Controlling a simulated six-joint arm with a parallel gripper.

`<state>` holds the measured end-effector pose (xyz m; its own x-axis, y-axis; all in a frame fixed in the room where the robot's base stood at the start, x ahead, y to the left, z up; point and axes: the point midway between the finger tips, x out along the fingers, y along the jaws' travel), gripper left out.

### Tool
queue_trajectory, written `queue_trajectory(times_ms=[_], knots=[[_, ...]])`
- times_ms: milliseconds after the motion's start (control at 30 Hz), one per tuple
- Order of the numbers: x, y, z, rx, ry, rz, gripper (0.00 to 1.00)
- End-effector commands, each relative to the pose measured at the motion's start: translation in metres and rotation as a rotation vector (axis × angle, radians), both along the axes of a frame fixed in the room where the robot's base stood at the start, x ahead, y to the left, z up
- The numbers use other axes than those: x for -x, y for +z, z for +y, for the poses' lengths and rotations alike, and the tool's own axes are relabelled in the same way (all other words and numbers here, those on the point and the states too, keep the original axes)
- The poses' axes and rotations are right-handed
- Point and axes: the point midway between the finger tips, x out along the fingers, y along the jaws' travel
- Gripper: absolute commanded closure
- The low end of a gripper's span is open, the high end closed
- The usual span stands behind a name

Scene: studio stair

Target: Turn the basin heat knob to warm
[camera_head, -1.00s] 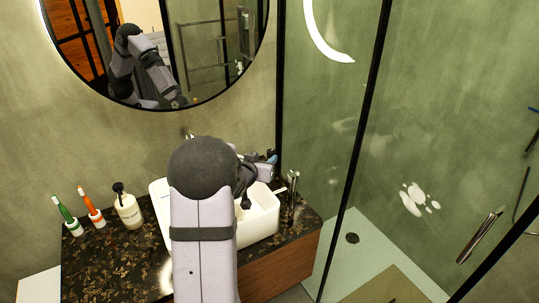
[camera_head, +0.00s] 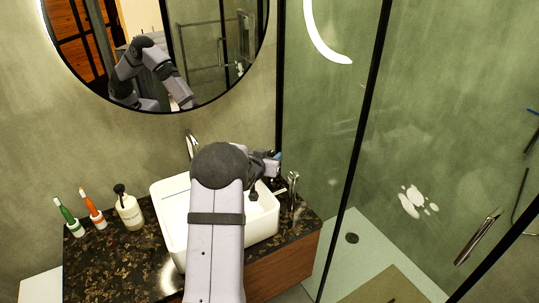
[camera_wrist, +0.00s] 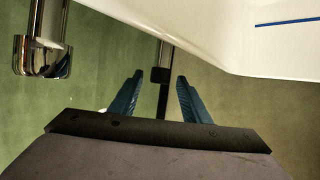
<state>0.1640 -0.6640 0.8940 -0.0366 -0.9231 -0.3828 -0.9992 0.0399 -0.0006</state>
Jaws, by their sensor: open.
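The white basin (camera_head: 172,222) sits on the dark stone counter, partly hidden by my arm. A chrome fixture (camera_head: 292,188) stands at its right end, and a chrome tap (camera_head: 191,143) shows behind it. I cannot tell which part is the heat knob or how it is set. My gripper (camera_head: 273,160) is above the basin's back right, largely hidden by my arm. In the wrist view its blue fingers (camera_wrist: 158,92) are apart with nothing held. The basin's pale edge (camera_wrist: 215,35) is at the upper right there, and a chrome piece (camera_wrist: 43,50) at the upper left, apart from the fingers.
The shower's glass panel and black frame (camera_head: 368,110) are close on the right. A round mirror (camera_head: 205,50) hangs above.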

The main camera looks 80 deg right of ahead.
Motion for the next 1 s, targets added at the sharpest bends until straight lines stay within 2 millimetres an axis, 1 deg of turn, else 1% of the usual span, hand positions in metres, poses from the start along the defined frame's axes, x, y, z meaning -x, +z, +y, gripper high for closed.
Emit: queue_trajectory(times_ms=[133, 367, 400, 467, 500, 567, 767, 1000], knots=[[0.0006, -0.0020, -0.0041, 0.000, 0.000, 0.000, 0.57], [0.0004, -0.0022, -0.0044, 0.000, 0.000, 0.001, 0.57], [0.0004, -0.0022, -0.0044, 0.000, 0.000, 0.001, 0.59], [0.0003, -0.0022, -0.0044, 0.000, 0.000, 0.001, 0.74], [0.0003, -0.0021, -0.0043, 0.000, 0.000, 0.001, 0.83], [0.0003, -0.0021, -0.0043, 0.000, 0.000, 0.001, 0.98], [-0.0008, 0.0001, -0.0047, 0.000, -0.008, -0.001, 0.98], [-0.0041, 0.0046, -0.0062, 0.003, -0.085, -0.004, 0.98]])
